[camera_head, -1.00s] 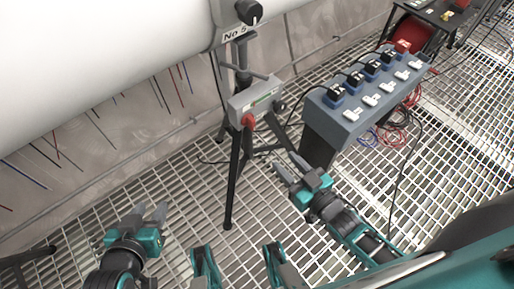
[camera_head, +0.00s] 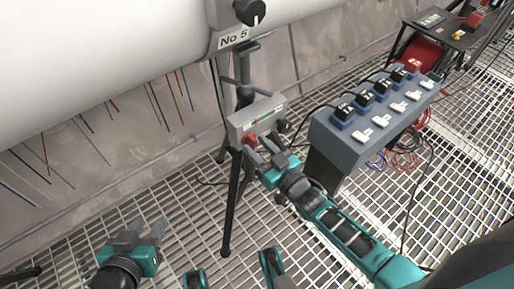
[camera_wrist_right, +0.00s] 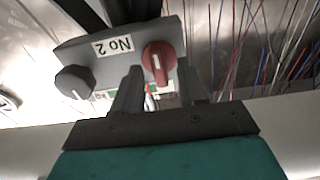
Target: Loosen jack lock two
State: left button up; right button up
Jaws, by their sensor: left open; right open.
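The jack's grey lock box (camera_head: 258,115) sits on a black tripod stand in the middle of the head view. In the right wrist view the box (camera_wrist_right: 92,52) carries an upside-down "No 2" label, a red knob (camera_wrist_right: 159,58) and a dark grey knob (camera_wrist_right: 74,82). The red knob also shows in the head view (camera_head: 251,139). My right gripper (camera_head: 260,146) is open, with its fingertips close to the red knob. In the wrist view the fingertips (camera_wrist_right: 159,72) lie to either side of the knob's lower part; contact cannot be told. My left gripper (camera_head: 147,229) is open and empty at lower left.
The grating floor (camera_head: 190,215) is clear near my left gripper.

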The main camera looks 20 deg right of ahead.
jog(key=shift+w+a, duration=0.2)
jog(key=shift+w, duration=0.25)
grip_shut()
